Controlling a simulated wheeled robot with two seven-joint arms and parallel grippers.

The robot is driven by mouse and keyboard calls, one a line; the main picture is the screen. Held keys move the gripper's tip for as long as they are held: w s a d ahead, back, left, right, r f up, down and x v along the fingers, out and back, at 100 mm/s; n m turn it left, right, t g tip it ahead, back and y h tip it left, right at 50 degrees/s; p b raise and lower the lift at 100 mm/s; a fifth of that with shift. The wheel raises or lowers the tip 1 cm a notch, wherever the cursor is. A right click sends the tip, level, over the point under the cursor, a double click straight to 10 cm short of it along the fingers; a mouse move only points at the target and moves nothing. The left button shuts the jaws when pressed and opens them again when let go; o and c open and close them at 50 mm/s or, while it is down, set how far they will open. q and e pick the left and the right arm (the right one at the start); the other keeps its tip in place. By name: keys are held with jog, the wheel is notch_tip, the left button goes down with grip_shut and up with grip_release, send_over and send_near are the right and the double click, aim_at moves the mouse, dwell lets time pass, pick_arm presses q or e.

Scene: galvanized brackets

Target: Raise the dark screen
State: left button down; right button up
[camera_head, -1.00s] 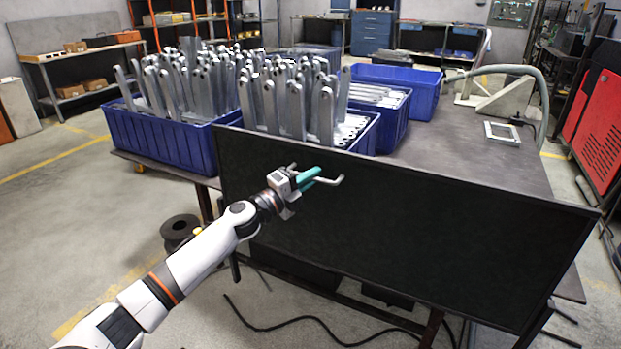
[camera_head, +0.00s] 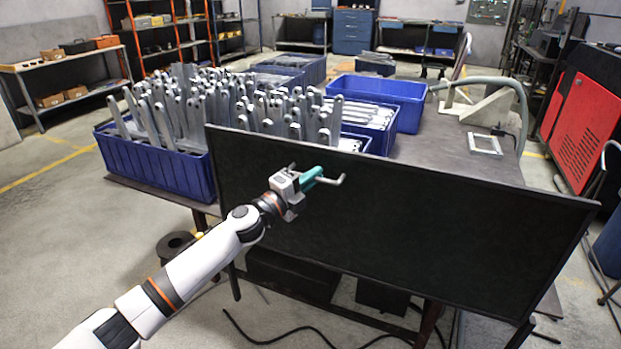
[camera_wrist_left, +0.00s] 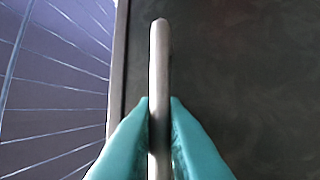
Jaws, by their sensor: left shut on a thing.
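The dark screen (camera_head: 430,235) is a large black framed panel standing in front of the work table, slightly tilted in the head view. A pale metal handle (camera_head: 336,181) sticks out near its upper left. My left gripper (camera_head: 318,176), with teal fingers, is shut on this handle. In the left wrist view the handle (camera_wrist_left: 158,60) runs upright between the two teal fingers (camera_wrist_left: 158,125), with the dark panel (camera_wrist_left: 240,60) behind it. The screen hides the front of the table and the lower part of one bin. My right gripper is not in view.
Blue bins (camera_head: 165,170) with upright galvanized brackets (camera_head: 185,105) stand on the table behind the screen. An empty-looking blue bin (camera_head: 412,112) and a square metal frame (camera_head: 485,144) lie further right. Cables cross the floor below. A red cabinet (camera_head: 585,130) stands at the right.

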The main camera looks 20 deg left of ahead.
pick_arm(q)
jog(key=shift+a+r, duration=0.1)
jog(key=shift+r, duration=0.35)
jog(key=c, duration=1.5)
grip_release()
jog(key=shift+f, duration=0.1)
jog(key=shift+s+f, duration=0.15)
jog(key=shift+b+v, duration=0.9)
jog(key=shift+v, duration=4.9)
